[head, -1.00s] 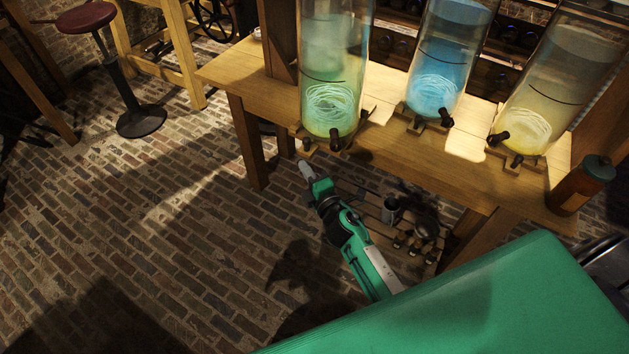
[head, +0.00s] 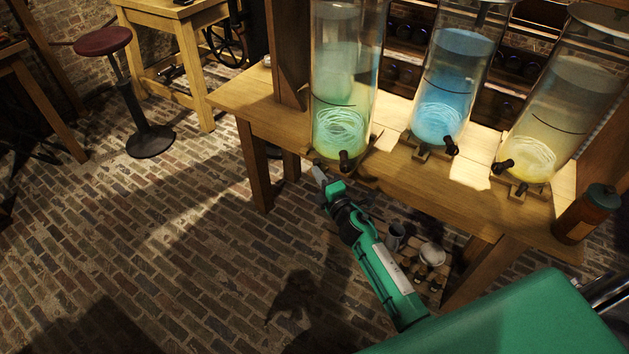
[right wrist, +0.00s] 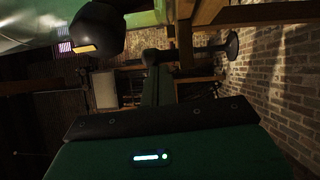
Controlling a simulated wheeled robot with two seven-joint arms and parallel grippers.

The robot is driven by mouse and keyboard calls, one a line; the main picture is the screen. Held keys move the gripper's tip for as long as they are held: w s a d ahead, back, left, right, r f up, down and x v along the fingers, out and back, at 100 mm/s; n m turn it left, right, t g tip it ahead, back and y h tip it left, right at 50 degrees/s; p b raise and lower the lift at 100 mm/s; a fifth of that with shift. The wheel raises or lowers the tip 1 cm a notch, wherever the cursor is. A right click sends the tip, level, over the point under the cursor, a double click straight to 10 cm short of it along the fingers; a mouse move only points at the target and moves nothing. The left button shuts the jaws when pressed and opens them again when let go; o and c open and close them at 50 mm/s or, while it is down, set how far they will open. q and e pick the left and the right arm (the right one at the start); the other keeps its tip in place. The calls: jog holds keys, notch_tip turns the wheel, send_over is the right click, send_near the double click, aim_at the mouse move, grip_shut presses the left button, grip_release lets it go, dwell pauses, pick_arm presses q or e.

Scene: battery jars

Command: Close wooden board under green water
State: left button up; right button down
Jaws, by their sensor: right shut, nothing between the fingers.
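The glass jar of green water (head: 341,135) stands at the left of the wooden table, with a dark tap (head: 345,158) low on its front. The wooden board (head: 366,172) under it shows only in part at the table's front edge; how far it is open or closed I cannot tell. My right gripper (head: 319,174) is shut and empty, just below and left of the tap, close to the table edge. Whether it touches the board is unclear. The right wrist view is dark and does not show the board clearly. My left gripper is out of view.
Jars of blue water (head: 438,118) and yellow water (head: 533,155) stand to the right on the table (head: 420,180). A brown bottle (head: 588,212) is at the right end. Cups (head: 432,254) sit on a low slatted shelf. A stool (head: 150,140) stands left on open brick floor.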

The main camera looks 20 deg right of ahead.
aim_at(337, 155)
jog(key=w+d, duration=0.2)
jog(key=w+d+b, duration=0.1)
jog(key=w+d, duration=0.1)
jog(key=d, duration=0.1)
jog(key=w+d, duration=0.2)
jog(key=d, duration=0.1)
jog(key=shift+f, duration=0.1)
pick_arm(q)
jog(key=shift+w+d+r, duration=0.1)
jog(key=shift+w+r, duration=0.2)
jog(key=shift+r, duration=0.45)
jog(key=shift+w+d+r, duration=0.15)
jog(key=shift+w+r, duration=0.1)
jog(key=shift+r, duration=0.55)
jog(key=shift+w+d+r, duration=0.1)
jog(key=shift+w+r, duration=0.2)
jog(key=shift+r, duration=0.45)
pick_arm(e)
jog(key=shift+w+d, duration=0.3)
jog(key=shift+a, duration=0.1)
